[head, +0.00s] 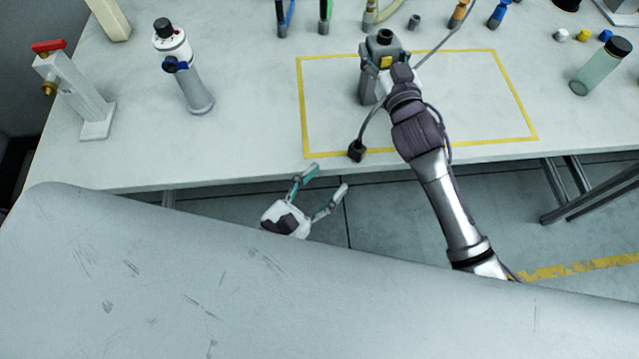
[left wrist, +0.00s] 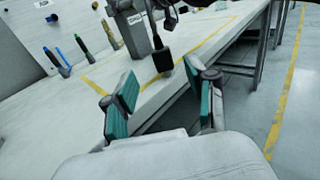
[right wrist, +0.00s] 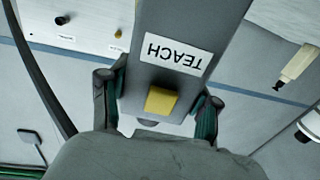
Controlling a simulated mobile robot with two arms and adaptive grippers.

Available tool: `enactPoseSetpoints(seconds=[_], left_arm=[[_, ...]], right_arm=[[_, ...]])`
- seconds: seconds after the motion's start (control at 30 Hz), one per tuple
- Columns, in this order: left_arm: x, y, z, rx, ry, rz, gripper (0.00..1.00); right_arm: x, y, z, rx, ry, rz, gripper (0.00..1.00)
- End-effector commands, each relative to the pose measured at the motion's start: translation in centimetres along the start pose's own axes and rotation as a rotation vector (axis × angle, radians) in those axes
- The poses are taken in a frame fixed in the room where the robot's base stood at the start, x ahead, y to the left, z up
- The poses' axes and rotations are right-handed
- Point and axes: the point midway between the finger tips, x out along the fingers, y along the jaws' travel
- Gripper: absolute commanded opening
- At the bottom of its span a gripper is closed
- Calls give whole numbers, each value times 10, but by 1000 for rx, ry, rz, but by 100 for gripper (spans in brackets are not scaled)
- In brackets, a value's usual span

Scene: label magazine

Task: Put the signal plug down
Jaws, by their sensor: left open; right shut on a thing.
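The black signal plug (head: 357,151) is on the end of a dark cable, over the front line of the yellow frame. It shows in the left wrist view (left wrist: 163,60) below its cable; I cannot tell whether it touches the table. My left gripper (head: 328,178) is open and empty, in front of the table edge and apart from the plug. My right gripper (head: 385,68) is shut on a grey block (head: 369,86) with a yellow button. The right wrist view shows the block's TEACH label (right wrist: 178,54) between the fingers.
The table (head: 240,140) has a yellow taped rectangle (head: 303,110), mostly bare inside. A grey-white cylinder (head: 196,92) and a stand with a red top (head: 85,100) are at left. A clear bottle (head: 600,68) is at right. Several coloured tools line the back.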

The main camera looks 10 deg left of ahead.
Motion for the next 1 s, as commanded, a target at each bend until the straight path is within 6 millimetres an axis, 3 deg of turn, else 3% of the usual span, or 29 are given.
enactPoseSetpoints(seconds=[0.07,0.27,0.6,0.87,1.0], left_arm=[[-7,0,0,1,1,0,62],[-12,4,-2,-1,-11,0,62],[41,4,0,-3,-15,2,62],[61,4,-2,-2,-12,0,62],[82,1,-5,-2,-14,0,62]], right_arm=[[0,0,0,0,1,0,15],[0,0,0,0,1,0,15],[0,0,0,0,1,0,15],[0,0,0,0,1,0,15],[0,0,0,0,1,0,15]])
